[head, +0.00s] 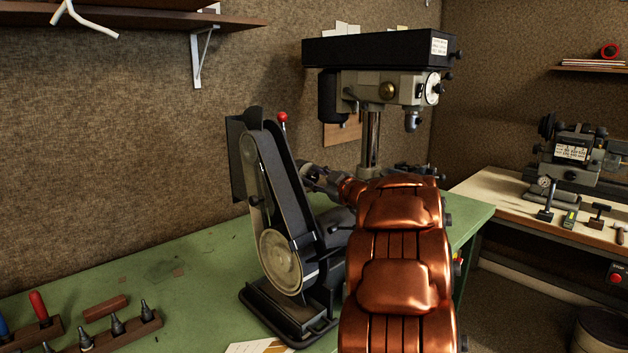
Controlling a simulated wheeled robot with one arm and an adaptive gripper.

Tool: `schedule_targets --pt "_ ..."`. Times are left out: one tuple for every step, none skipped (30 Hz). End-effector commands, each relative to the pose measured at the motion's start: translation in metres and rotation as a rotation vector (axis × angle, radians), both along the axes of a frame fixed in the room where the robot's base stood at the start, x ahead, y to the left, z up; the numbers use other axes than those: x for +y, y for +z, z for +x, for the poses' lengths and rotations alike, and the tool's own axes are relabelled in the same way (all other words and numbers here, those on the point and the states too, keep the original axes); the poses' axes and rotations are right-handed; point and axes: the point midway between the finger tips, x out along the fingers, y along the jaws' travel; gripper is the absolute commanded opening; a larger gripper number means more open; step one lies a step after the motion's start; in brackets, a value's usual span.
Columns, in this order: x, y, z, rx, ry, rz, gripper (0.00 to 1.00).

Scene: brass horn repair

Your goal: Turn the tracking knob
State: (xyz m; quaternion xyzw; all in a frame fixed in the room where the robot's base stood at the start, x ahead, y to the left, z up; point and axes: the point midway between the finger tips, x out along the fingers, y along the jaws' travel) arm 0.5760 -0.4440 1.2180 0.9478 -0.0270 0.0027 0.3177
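A belt sander (277,215) with an upright belt arm and a pale lower wheel cover stands on the green bench. A red ball-ended lever (283,118) rises behind its top. I cannot single out the tracking knob; the far side of the belt arm is hidden. My gripper (312,174), grey and small in view, is at the end of my copper arm, close to the right side of the sander's upper belt arm. Its fingertips are partly hidden by the sander, so I cannot tell whether they are open or touch anything.
A drill press (371,85) stands behind my arm. The green bench (190,262) is mostly clear left of the sander. A wooden tool rack (125,333) is at the front left. A lathe-like machine (575,155) is on the right bench.

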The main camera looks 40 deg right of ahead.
Motion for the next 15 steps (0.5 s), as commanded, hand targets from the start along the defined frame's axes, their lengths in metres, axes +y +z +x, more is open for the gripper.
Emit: schedule_targets --pt "0.0001 0.0005 0.0001 0.0 0.0 0.0 0.44" --pt "0.0 0.0002 0.0 0.0 0.0 0.0 0.47" --pt "-0.0001 0.0 -0.0002 0.001 -0.001 0.0 0.51" --pt "-0.0004 -0.0003 -0.0003 0.001 -0.001 0.0 0.54" --pt "-0.0004 -0.0004 -0.0004 0.002 -0.001 0.0 0.57" --pt "-0.0006 -0.0007 -0.0006 0.002 -0.001 0.001 0.6" --pt "-0.0008 -0.0009 -0.0006 0.002 -0.002 0.001 0.6" --pt "-0.0008 -0.001 -0.0007 0.002 -0.002 0.001 0.6" --pt "-0.0009 -0.0012 -0.0008 0.002 -0.002 0.001 0.6" --pt "-0.0009 -0.0013 -0.0008 0.002 -0.002 0.001 0.6" --pt "-0.001 -0.0014 -0.0008 0.002 -0.002 0.001 0.6" --pt "-0.001 -0.0015 -0.0009 0.003 -0.002 0.001 0.6" --pt "-0.001 -0.0015 -0.0009 0.003 -0.002 0.001 0.6" --pt "-0.001 -0.0016 -0.0011 0.003 -0.002 0.001 0.6" --pt "-0.0012 -0.0016 -0.002 0.003 -0.002 0.001 0.6"
